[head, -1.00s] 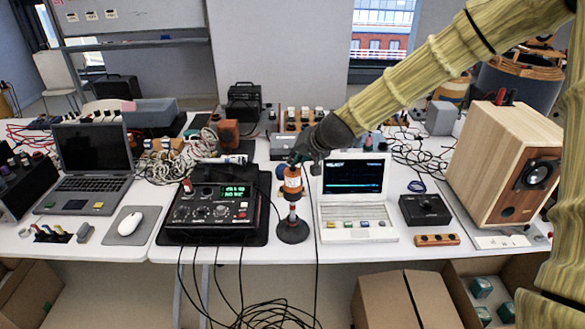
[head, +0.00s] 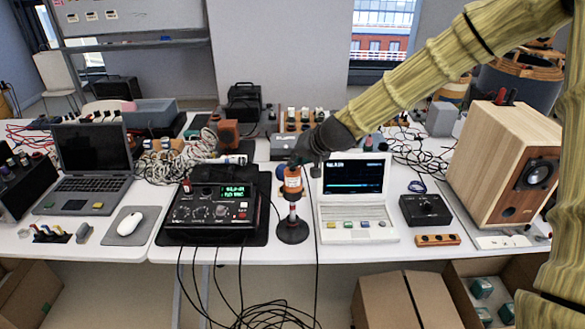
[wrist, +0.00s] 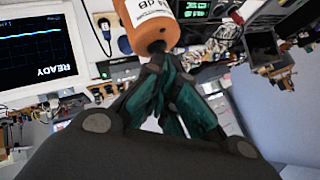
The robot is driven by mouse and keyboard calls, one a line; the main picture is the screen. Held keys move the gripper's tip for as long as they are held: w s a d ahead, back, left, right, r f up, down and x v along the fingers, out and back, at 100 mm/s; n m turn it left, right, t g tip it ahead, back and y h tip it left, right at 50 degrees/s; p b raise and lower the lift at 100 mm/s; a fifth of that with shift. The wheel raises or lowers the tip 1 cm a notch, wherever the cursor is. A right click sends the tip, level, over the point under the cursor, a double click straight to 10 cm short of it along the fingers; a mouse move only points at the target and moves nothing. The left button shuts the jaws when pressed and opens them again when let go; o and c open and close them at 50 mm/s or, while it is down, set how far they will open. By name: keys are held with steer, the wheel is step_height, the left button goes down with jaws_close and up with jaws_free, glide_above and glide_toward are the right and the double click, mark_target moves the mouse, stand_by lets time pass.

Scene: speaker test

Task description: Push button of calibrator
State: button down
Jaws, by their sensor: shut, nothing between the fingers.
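The calibrator (head: 292,184) is an orange and white cylinder standing upright on a round black stand (head: 292,231), between the black instrument and the white laptop. In the wrist view its orange end (wrist: 150,22) and part of a "dB" label show close in front of my fingers. My gripper (head: 299,160) is at the calibrator's top, coming from the upper right. In the wrist view my gripper (wrist: 157,58) has its greenish fingers together and empty, with the tips at a dark part on the orange end. I cannot tell whether that part is the button or whether it is pressed.
The white laptop (head: 357,225) stands close to the right, and its screen reads "READY" in the wrist view (wrist: 35,50). The black instrument (head: 213,210) with a green display is close to the left. A wooden speaker (head: 480,160) stands at the right. Cables hang in front.

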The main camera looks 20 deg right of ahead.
steer(key=shift+r+p, duration=0.8)
steer(key=shift+r, duration=0.15)
step_height(320, 180, up, 6)
steer(key=p, duration=0.4)
steer(key=shift+p, duration=0.35)
